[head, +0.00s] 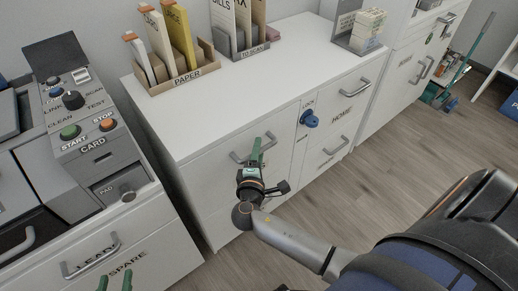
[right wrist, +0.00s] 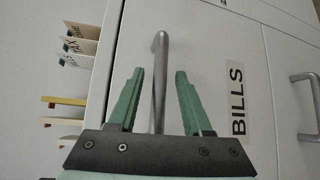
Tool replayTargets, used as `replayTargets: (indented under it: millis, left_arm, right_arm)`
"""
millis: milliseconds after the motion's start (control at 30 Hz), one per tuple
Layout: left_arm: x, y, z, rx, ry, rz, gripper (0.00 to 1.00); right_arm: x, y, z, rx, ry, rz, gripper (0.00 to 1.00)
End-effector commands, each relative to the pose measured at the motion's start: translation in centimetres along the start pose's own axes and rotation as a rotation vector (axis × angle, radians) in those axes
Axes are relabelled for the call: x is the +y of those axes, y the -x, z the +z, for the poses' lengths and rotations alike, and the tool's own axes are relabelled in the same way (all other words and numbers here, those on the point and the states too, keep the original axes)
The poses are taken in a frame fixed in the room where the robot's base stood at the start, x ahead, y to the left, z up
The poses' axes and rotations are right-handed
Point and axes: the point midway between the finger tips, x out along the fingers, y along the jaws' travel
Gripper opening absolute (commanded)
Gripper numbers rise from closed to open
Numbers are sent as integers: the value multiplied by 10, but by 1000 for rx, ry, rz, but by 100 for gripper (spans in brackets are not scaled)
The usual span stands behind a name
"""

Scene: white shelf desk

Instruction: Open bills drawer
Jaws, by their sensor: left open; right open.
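The bills drawer shows in the right wrist view as a white front (right wrist: 215,50) with a black BILLS label (right wrist: 237,100) and a grey bar handle (right wrist: 160,60). In the head view its front (head: 215,180) is shut in the white cabinet, with the handle (head: 240,157) near its top; its label is hidden there. My right gripper (head: 257,147) is at this handle. In the right wrist view its green fingers (right wrist: 158,78) are open, one on each side of the bar, with gaps. My left gripper (head: 116,280) is at the bottom left, open and only partly in view.
A blue knob (head: 309,119) sits right of the handle, beside drawers with handles (head: 354,88). A grey control panel (head: 85,110) stands left. File holders (head: 182,80) stand on the cabinet top. The wooden floor (head: 380,160) in front is clear.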

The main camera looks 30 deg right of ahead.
Motion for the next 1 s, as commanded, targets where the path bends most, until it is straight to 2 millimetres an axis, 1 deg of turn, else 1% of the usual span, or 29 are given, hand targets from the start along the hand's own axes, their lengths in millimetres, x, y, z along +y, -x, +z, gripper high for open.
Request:
replayTargets:
  millis: [167,200,600,633,1000]
  left_arm:
    - [0,0,0,1,-1,0,50]
    - [0,0,0,1,-2,0,50]
    - [0,0,-1,2,-1,0,50]
    - [0,0,-1,2,-1,0,50]
    - [0,0,-1,1,-1,0,50]
  right_arm:
    - [0,0,0,0,0,0,50]
    - [0,0,0,0,0,0,47]
    - [0,0,0,0,0,0,2]
    - [0,0,0,0,0,0,0]
    - [0,0,0,0,1,-1,0]
